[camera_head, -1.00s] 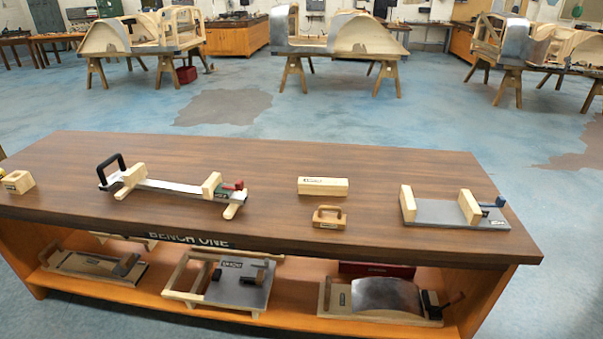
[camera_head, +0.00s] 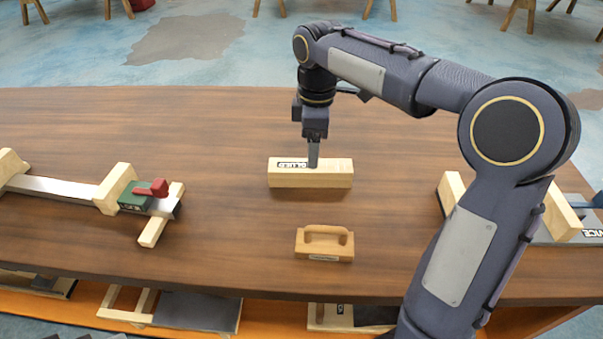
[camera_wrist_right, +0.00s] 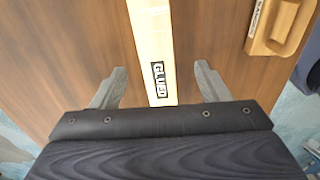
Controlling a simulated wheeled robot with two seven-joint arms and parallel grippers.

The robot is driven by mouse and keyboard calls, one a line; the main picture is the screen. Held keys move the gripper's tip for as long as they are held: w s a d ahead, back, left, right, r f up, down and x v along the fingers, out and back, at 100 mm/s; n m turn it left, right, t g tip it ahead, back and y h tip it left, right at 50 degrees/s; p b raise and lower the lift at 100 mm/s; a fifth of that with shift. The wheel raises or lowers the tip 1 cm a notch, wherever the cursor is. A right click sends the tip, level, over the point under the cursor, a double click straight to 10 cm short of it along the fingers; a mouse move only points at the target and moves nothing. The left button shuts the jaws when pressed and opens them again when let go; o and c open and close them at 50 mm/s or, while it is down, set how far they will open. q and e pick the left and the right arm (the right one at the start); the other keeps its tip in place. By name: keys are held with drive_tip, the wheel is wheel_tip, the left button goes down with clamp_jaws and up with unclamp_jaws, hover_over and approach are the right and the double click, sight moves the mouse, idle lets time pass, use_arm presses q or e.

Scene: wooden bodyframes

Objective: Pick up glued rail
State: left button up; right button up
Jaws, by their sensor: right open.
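The glued rail (camera_head: 325,178) is a pale wooden block with a black-and-white "GLUED" label, lying flat on the brown bench. My right gripper (camera_head: 313,155) points down at it from above in the head view, its finger overlapping the label. In the right wrist view the rail (camera_wrist_right: 150,45) runs between the two grey fingers of my right gripper (camera_wrist_right: 158,85). The fingers are open, with a gap on both sides of the rail, so they do not grip it. My left gripper is not in view.
A wooden block with a handle (camera_head: 325,243) lies just in front of the rail; it also shows in the right wrist view (camera_wrist_right: 285,22). A clamp fixture (camera_head: 120,190) is on the left, another fixture (camera_head: 565,215) on the right. Bare bench (camera_head: 215,130) surrounds the rail.

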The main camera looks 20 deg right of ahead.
sight(310, 173)
drive_tip(key=shift+w+a+f+n, duration=0.15)
drive_tip(key=shift+w+f+n, duration=0.15)
drive_tip(key=shift+w+f, duration=0.35)
drive_tip(key=shift+f, duration=0.25)
drive_tip(key=f, duration=0.2)
drive_tip(key=f+b, duration=0.1)
drive_tip(key=f, duration=0.1)
drive_tip(key=f+b, duration=0.1)
drive_tip(key=f, duration=0.1)
drive_tip(key=shift+s+f, duration=0.25)
drive_tip(key=shift+f, duration=0.05)
drive_tip(key=c, duration=1.3)
drive_tip(key=shift+r, duration=0.1)
